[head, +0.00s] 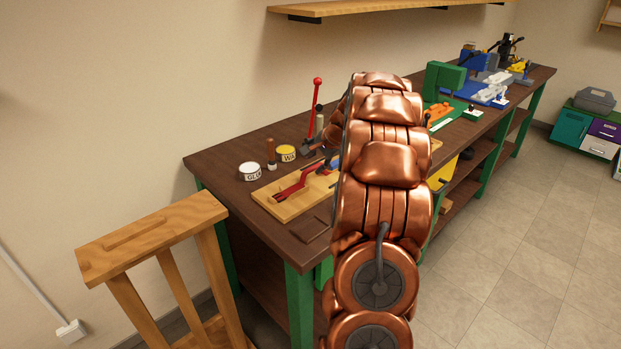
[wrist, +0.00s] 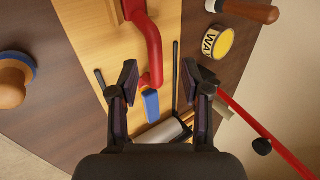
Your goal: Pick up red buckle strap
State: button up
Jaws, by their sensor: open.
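A long red curved piece (wrist: 153,45) runs down the light wooden board (wrist: 100,35) in the wrist view, with a small blue block (wrist: 151,103) at its near end. I cannot tell for sure whether it is the red buckle strap. In the head view a red piece (head: 292,189) lies on the wooden board (head: 270,204) at the near end of the bench. My gripper (wrist: 158,75) is open, its two fingers on either side of the red piece's near end in the picture. Nothing is held.
A yellow tin (head: 286,153) and white tin (head: 249,171) stand left of the board. A red-handled lever (head: 317,95) rises behind it. A brown pad (head: 308,229) lies at the bench's near edge. A wooden stand (head: 150,238) is at left. Several tools fill the bench's far end.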

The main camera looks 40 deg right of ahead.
aim_at(312, 168)
jog(key=shift+s+p+x, duration=0.25)
jog(key=shift+p+x, duration=0.5)
jog(key=shift+x, duration=1.75)
jog(key=shift+d+f, duration=0.15)
jog(key=shift+f, duration=0.05)
grip_shut()
